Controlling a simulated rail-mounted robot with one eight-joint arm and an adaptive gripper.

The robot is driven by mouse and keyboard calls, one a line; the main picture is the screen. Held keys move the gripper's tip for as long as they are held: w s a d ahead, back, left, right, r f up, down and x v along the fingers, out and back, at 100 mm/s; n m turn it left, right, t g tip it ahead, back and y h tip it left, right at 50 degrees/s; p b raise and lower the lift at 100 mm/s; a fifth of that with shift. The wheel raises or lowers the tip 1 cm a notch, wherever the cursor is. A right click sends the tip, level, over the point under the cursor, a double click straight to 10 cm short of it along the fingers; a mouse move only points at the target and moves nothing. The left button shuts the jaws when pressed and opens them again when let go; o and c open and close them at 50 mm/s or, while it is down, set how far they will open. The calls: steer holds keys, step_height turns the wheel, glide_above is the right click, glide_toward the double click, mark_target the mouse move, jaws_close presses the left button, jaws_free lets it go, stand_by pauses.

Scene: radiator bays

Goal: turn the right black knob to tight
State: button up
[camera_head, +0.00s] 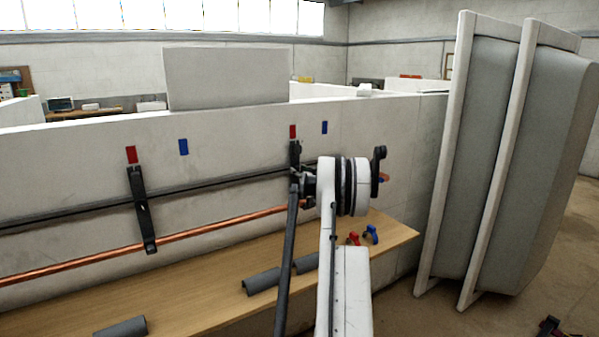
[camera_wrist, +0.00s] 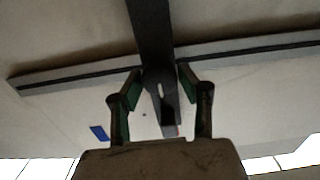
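Two black brackets hold the pipes on the wall in the head view. The left bracket (camera_head: 141,208) hangs below a red mark. The right bracket (camera_head: 294,152) is below another red mark and mostly hidden behind my arm. In the wrist view this bracket (camera_wrist: 152,32) runs down the middle, and a dark knob-like part (camera_wrist: 160,84) shows on it. My gripper (camera_wrist: 160,72) is open, with one finger on each side of that part. Small gaps seem to show; contact is unclear. In the head view my gripper (camera_head: 302,184) is partly hidden by my wrist.
A dark pipe (camera_head: 70,213) and a copper pipe (camera_head: 70,263) run along the wall. A wooden shelf (camera_head: 195,292) below holds grey pipe covers (camera_head: 262,281) and small red and blue handles (camera_head: 371,233). Large radiator panels (camera_head: 480,160) stand at the right.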

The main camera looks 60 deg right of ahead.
steer(key=c, duration=0.7)
